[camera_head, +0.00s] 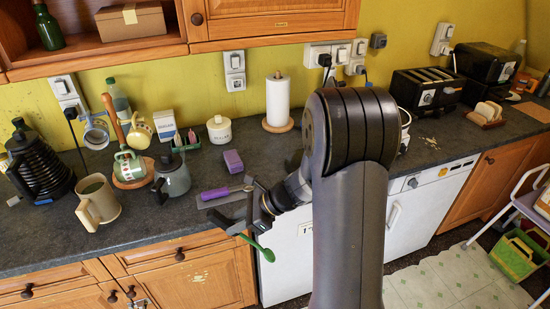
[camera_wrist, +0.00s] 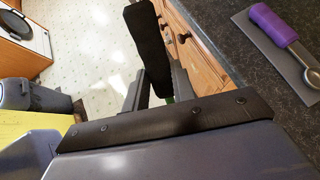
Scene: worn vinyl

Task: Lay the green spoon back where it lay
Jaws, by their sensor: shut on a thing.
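In the wrist view my gripper's dark fingers (camera_wrist: 152,85) hide most of the spoon, and only a bit of green (camera_wrist: 169,100) shows. A grey mat (camera_wrist: 262,45) lies on the counter near the gripper, with a purple-handled spoon (camera_wrist: 272,25) on it; this purple handle (camera_head: 214,194) also shows in the head view.
The dark counter (camera_head: 150,228) has bare room along its front edge. A purple block (camera_head: 233,161), a grey kettle (camera_head: 174,181) and a beige mug (camera_head: 102,206) stand behind and left. A paper towel roll (camera_head: 277,100) stands at the back. My arm hides part of the counter.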

